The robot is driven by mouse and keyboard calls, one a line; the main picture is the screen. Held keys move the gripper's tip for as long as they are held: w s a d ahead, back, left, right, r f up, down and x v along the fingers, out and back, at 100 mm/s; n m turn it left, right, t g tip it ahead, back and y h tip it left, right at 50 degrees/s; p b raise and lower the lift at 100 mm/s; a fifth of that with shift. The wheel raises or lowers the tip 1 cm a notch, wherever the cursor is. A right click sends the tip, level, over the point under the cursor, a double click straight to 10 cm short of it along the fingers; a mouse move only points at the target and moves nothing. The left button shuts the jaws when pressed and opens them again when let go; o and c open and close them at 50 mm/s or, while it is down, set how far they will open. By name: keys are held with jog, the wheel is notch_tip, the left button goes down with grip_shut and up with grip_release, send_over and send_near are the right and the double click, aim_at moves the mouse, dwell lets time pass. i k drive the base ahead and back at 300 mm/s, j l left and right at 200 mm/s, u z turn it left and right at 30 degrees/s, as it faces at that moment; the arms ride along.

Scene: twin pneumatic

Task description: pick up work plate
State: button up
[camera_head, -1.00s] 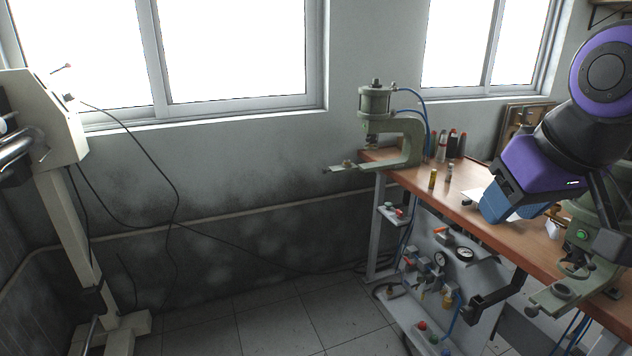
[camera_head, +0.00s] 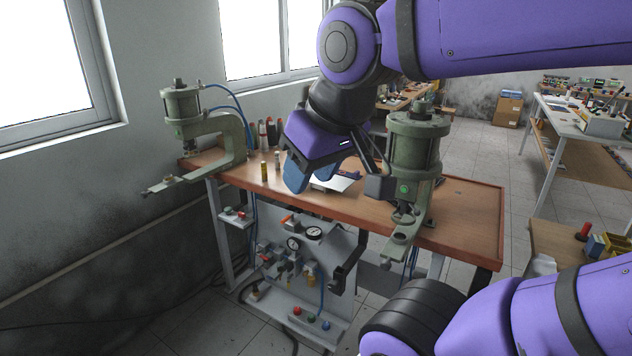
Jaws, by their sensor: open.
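I cannot tell how high the tips are above the bench.
Green pneumatic presses stand on the wooden bench (camera_head: 460,205), one at left (camera_head: 222,140) and one at right (camera_head: 412,165). Bottles (camera_head: 268,132) and small yellow cylinders (camera_head: 264,171) stand left of my gripper. A valve panel (camera_head: 300,265) hangs below. Bench's right end is largely clear.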

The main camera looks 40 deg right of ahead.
aim_at(338, 183)
jog(key=i+j+u, duration=0.3)
jog(key=i, duration=0.15)
jog(key=i+j+u, duration=0.3)
jog(key=i, duration=0.2)
jog(key=i+z, duration=0.65)
jog(key=i+l+z, duration=0.1)
jog(key=z, duration=0.3)
jog(key=i+z, duration=0.2)
jog(key=z, duration=0.25)
jog(key=i+z, duration=0.2)
jog(key=z, duration=0.2)
jog(key=i+z, duration=0.15)
jog(key=z, duration=0.25)
jog(key=i+j+z, duration=0.15)
jog(key=z, duration=0.3)
